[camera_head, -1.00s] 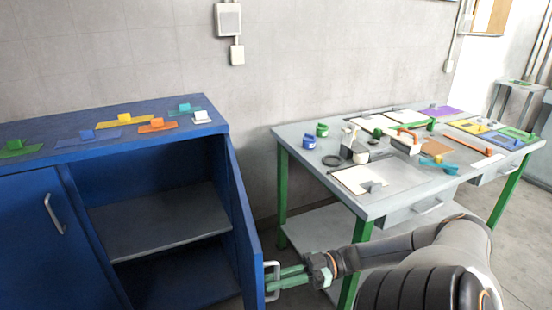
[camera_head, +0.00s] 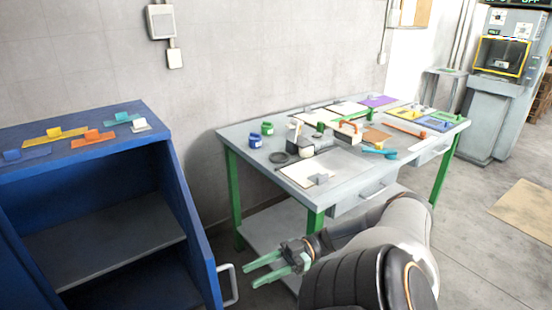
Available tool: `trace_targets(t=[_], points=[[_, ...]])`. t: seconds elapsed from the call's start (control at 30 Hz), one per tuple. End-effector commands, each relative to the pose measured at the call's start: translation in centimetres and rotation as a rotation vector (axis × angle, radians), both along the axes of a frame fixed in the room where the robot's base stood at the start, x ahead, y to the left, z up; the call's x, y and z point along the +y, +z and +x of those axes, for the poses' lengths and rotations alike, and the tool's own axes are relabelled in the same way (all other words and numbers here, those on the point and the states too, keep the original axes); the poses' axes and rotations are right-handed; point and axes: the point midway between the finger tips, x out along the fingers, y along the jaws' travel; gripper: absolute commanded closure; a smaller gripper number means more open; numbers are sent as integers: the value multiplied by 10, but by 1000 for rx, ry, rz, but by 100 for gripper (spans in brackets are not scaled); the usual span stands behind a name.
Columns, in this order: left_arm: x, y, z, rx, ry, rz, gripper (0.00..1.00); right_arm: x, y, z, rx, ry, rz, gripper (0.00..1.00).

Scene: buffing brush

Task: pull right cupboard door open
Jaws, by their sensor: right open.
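The blue cupboard stands at the left, with its right door (camera_head: 186,215) swung wide open and seen nearly edge-on. The door's pale handle (camera_head: 229,284) shows on its outer side, near the bottom of the view. My right gripper (camera_head: 262,272) has green fingers spread apart, empty, pointing left. It is to the right of the handle and appears apart from it. The cupboard's inside shows a grey shelf (camera_head: 108,245). My left gripper is not in view.
A grey workbench (camera_head: 232,133) with green legs stands right of the cupboard, holding jars, sheets and tools. My right arm passes in front of it. Coloured pieces lie on the cupboard top (camera_head: 100,150).

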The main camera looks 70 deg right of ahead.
Motion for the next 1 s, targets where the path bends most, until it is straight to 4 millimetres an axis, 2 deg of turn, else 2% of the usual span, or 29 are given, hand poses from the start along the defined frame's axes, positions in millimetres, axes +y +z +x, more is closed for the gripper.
trace_targets(t=[0.1, 0.33, 1.0], points=[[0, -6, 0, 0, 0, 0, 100, -21, -3, -16, 2, -2, -3, 55], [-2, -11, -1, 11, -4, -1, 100, -44, -2, -34, 1, -1, -2, 55], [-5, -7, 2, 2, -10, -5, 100, -48, 0, -38, 1, 1, 1, 55]])
